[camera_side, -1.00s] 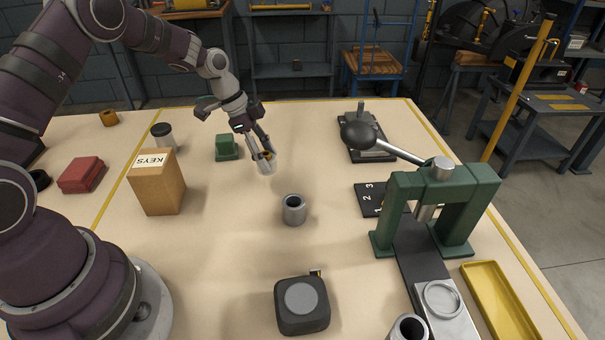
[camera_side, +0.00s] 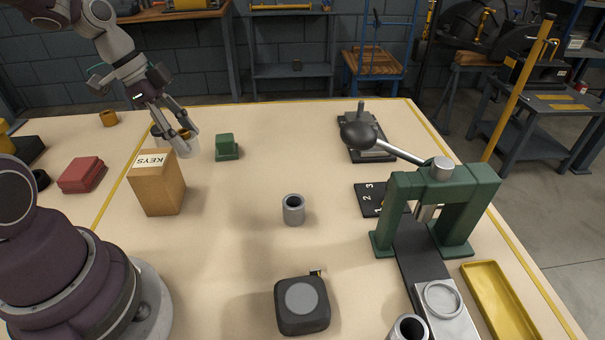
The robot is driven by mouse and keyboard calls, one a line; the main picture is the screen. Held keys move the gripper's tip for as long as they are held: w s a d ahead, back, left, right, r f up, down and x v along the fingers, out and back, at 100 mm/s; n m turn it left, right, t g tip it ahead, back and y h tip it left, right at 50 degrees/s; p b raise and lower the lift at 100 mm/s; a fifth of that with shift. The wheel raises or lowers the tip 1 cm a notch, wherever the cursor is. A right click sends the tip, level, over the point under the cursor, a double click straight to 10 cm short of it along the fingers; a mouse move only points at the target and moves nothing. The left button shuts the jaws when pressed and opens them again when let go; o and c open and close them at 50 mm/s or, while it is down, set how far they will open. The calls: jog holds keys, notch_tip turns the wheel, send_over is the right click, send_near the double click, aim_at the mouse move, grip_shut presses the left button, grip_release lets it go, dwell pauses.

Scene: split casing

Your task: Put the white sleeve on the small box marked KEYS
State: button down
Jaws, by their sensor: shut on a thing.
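The small box marked KEYS (camera_side: 160,188) is a brown carton standing upright at the left of the table, with a white label at its top. My gripper (camera_side: 180,138) is shut on the white sleeve (camera_side: 184,150) and holds it just behind and to the right of the box's top, as seen in the side view. The sleeve looks apart from the box, but its exact height is hard to tell. My fingers hide part of the sleeve.
A dark-lidded jar behind the box is mostly hidden by my gripper. A green block (camera_side: 226,147) stands right of the sleeve. A red case (camera_side: 81,175) lies left of the box. A grey ring (camera_side: 293,209), a tape measure (camera_side: 302,305) and a green press (camera_side: 440,205) stand further right.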

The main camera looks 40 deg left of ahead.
aim_at(159, 160)
jog(key=s+a+r, duration=0.4)
jog(key=a+r, duration=0.1)
jog(key=a, duration=0.2)
jog(key=shift+n, duration=0.3)
notch_tip(159, 160, down, 7)
jog(key=shift+s+d+f, duration=0.1)
jog(key=shift+f, duration=0.05)
jog(key=c, duration=0.6)
grip_release()
jog(key=shift+f, duration=0.15)
